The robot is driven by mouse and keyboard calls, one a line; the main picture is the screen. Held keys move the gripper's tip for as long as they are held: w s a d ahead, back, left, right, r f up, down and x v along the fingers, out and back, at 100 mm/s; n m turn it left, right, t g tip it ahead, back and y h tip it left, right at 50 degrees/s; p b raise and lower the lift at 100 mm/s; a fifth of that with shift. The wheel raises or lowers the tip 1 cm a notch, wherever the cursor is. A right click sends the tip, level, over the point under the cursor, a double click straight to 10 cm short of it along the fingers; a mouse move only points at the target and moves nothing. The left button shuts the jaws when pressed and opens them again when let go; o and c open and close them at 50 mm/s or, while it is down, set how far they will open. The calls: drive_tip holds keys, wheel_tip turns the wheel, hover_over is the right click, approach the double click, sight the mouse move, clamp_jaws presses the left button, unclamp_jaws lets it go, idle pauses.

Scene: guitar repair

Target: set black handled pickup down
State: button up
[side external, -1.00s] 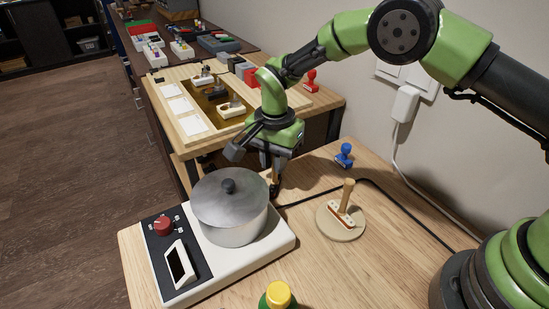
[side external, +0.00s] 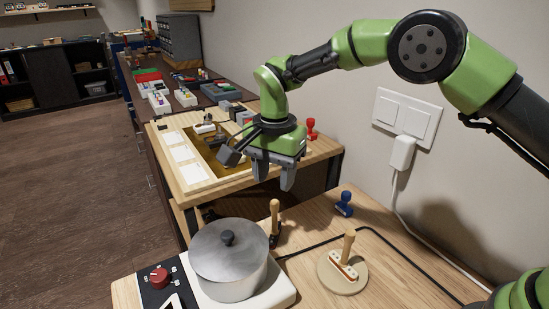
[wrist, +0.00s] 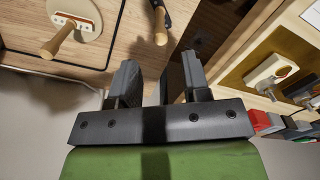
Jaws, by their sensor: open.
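The black handled pickup (side external: 275,215) has a wooden handle and a dark base. It stands upright on the wooden bench behind the pot, clear of my gripper.
A lidded metal pot (side external: 229,262) on a white hot plate is close beside the pickup. A white handled pickup (side external: 343,265) stands on a round wooden board to the right. A blue stamp (side external: 344,204) and a black cable are nearby. A wooden tray (side external: 200,187) is behind.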

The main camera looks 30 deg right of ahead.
drive_tip(key=shift+r, duration=2)
drive_tip(key=s+d+r+n+t+y, duration=0.1)
drive_tip(key=s+d+r+n+t, duration=0.15)
drive_tip(key=s+r, duration=0.35)
drive_tip(key=s+d+r+n+t+y, duration=0.1)
drive_tip(key=s+d+r, duration=0.25)
drive_tip(key=r, duration=0.45)
drive_tip(key=s+d+n+t, duration=0.2)
drive_tip(key=s, duration=0.6)
drive_tip(key=s+d+n+t, duration=0.1)
drive_tip(key=s+d+n, duration=0.1)
drive_tip(key=s, duration=0.6)
drive_tip(key=shift+d+f+t, duration=0.3)
drive_tip(key=shift+f+t, duration=0.05)
drive_tip(key=shift+f, duration=0.05)
drive_tip(key=shift+n, duration=0.25)
